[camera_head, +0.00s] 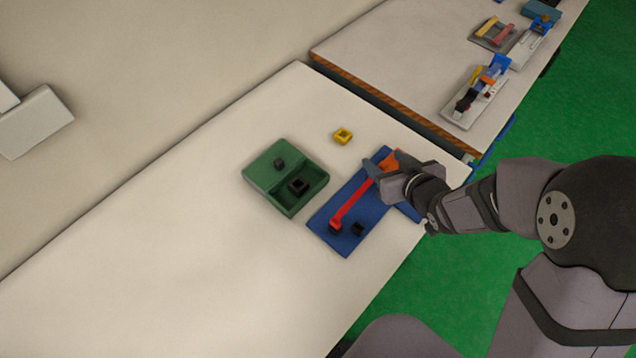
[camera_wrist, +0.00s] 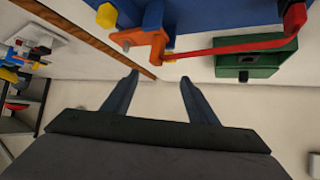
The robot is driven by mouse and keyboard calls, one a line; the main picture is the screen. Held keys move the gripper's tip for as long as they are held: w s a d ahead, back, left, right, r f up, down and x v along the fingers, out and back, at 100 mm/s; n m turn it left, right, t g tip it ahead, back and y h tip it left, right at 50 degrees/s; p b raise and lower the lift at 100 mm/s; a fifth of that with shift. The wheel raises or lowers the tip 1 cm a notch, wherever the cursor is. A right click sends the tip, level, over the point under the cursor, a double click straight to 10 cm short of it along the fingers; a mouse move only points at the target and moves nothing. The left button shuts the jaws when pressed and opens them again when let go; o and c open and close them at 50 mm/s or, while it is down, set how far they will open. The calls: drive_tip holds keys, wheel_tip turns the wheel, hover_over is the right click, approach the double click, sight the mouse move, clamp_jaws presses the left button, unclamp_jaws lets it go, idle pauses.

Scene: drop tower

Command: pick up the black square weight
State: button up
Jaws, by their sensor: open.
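A black square piece (camera_head: 298,186) with a hollow middle sits in the near right compartment of the green tray (camera_head: 258,185). A smaller dark piece (camera_head: 279,163) lies in the tray's other compartment. My gripper (camera_head: 372,168) is to the right of the tray, by the orange part at the far end of the blue board (camera_head: 361,205). In the wrist view its two fingers (camera_wrist: 158,88) are apart with nothing between them. The green tray (camera_wrist: 262,60) shows at upper right there, with a dark piece (camera_wrist: 243,76) at its edge.
A red bar (camera_head: 352,202) runs along the blue board, with a small black block (camera_head: 357,228) near its lower end. The orange part (camera_wrist: 148,42) is close to my fingers. The table's left side is clear.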

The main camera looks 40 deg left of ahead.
sight(295, 181)
drive_tip(key=s+a+f+n+g, duration=0.1)
drive_tip(key=s, duration=0.1)
drive_tip(key=s+a+f+n+g+y+b, duration=0.1)
drive_tip(key=s+a, duration=0.1)
drive_tip(key=s+a+f+n+g+y, duration=0.1)
drive_tip(key=s+a, duration=0.1)
drive_tip(key=s, duration=0.1)
drive_tip(key=shift+a+f+b, duration=0.2)
drive_tip(key=shift+f+b, duration=0.15)
drive_tip(key=shift+f, duration=0.05)
drive_tip(key=s+n+g, duration=0.1)
drive_tip(key=s, duration=0.1)
drive_tip(key=s+a+f+n, duration=0.1)
drive_tip(key=s, duration=0.1)
drive_tip(key=s+a+f+g+y, duration=0.1)
drive_tip(key=shift+s+f+n+g+b, duration=0.15)
drive_tip(key=shift+s+n+g+b, duration=0.15)
drive_tip(key=shift+s+n+b, duration=0.1)
drive_tip(key=shift+s, duration=0.25)
drive_tip(key=shift+p+x, duration=1.1)
drive_tip(key=shift+x, duration=2.6)
drive_tip(key=shift+c, duration=0.7)
drive_tip(key=c, duration=1.2)
drive_tip(key=shift+r, duration=0.25)
